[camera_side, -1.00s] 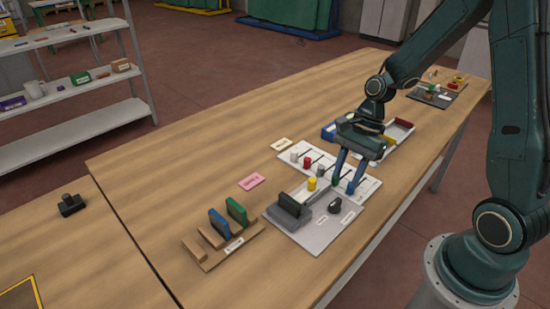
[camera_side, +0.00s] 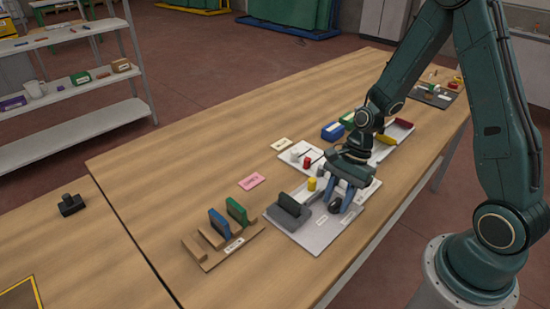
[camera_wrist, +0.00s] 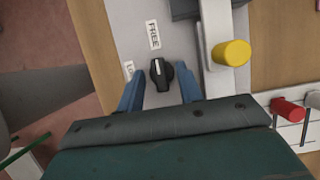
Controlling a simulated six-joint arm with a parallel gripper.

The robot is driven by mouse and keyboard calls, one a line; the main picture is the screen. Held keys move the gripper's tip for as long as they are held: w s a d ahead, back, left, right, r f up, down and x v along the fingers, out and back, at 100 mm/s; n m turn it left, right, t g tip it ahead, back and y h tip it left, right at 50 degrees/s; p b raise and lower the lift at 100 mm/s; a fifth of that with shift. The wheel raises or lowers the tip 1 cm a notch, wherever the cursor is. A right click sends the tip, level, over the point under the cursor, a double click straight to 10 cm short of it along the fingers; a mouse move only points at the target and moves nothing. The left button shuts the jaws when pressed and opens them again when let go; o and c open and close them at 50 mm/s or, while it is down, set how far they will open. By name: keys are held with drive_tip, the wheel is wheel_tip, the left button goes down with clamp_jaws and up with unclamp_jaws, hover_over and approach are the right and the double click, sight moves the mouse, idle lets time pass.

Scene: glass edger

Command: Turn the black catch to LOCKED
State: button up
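The black catch (camera_wrist: 161,71) is a small knob with a white pointer line, on a grey plate (camera_wrist: 127,20). In the wrist view its pointer is turned toward the FREE label (camera_wrist: 153,34); a second label, partly hidden, reads "L…" (camera_wrist: 129,70). In the side view the catch (camera_side: 335,205) sits on the plate's right part. My gripper (camera_wrist: 159,92) is open, with one blue finger on each side of the catch and a gap on both sides. In the side view my gripper (camera_side: 340,198) is just above and behind the catch.
A dark grey block (camera_side: 290,210) stands on the plate left of the catch. A yellow knob (camera_wrist: 232,53) is close to my right finger in the wrist view. Red and white knobs stand behind. A wooden rack (camera_side: 222,246) holds blue and green pieces. The table's left is mostly clear.

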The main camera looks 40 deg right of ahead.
clamp_jaws()
drive_tip(key=shift+n, duration=0.4)
drive_tip(key=n+g, duration=0.1)
drive_tip(key=n, duration=0.3)
drive_tip(key=shift+w+g, duration=0.15)
drive_tip(key=shift+g, duration=0.25)
drive_tip(key=n, duration=0.2)
drive_tip(key=n+g+h, duration=0.1)
drive_tip(key=n, duration=0.1)
drive_tip(key=shift+w+a+n+g, duration=0.1)
drive_tip(key=shift+a+n+g, duration=0.05)
drive_tip(key=shift+n+g, duration=0.15)
drive_tip(key=n+h, duration=0.1)
drive_tip(key=n, duration=0.1)
drive_tip(key=n+g, duration=0.1)
drive_tip(key=n, duration=0.1)
drive_tip(key=shift+a+n+h, duration=0.1)
drive_tip(key=shift+n+h, duration=0.2)
drive_tip(key=shift+h, duration=0.1)
drive_tip(key=shift+a+n+h, duration=0.1)
drive_tip(key=shift+n+h, duration=0.7)
drive_tip(key=shift+n, duration=1.2)
